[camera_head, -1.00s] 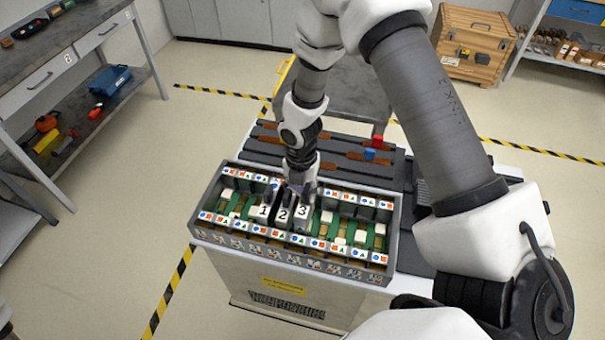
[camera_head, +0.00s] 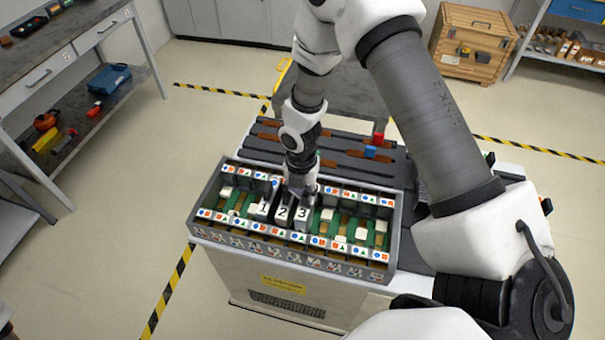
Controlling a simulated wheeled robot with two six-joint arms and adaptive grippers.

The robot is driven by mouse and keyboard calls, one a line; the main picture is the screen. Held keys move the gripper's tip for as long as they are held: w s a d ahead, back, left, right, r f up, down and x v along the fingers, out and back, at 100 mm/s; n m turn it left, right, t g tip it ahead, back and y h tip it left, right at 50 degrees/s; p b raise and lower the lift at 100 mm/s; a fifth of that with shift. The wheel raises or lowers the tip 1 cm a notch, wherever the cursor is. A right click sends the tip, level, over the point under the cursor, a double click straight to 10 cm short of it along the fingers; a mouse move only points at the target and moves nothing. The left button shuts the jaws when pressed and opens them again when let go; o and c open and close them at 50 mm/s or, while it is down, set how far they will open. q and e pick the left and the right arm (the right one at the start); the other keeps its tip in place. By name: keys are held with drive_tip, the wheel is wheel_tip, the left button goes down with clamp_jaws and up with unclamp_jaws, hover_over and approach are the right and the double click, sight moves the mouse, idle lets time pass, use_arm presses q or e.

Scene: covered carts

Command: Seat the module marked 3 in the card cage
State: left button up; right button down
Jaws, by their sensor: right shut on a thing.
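The card cage (camera_head: 205,228) is a grey open box on top of a pale cart, with rows of symbol labels along its front and back rails. White modules marked 1 (camera_head: 263,209), 2 (camera_head: 282,213) and 3 (camera_head: 302,215) stand side by side in its middle. My right gripper (camera_head: 301,192) comes down from above and is shut on module 3. Module 3 is upright between the rails, its top about level with module 2. Its lower end is hidden, so I cannot tell how deep it sits. My left gripper is not in view.
Green boards with white blocks lie in the cage on both sides of the modules. Behind the cage is a dark slotted rack (camera_head: 345,165) with a blue block (camera_head: 371,152) and a red block (camera_head: 378,138). My right arm fills the space at the right.

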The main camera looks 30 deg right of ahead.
drive_tip(key=shift+f+b, duration=0.45)
drive_tip(key=shift+f, duration=0.4)
drive_tip(key=c, duration=0.5)
unclamp_jaws()
drive_tip(key=shift+r, duration=0.1)
wheel_tip(320, 180, up, 12)
drive_tip(key=shift+w+a+f, duration=0.1)
drive_tip(key=shift+w, duration=0.05)
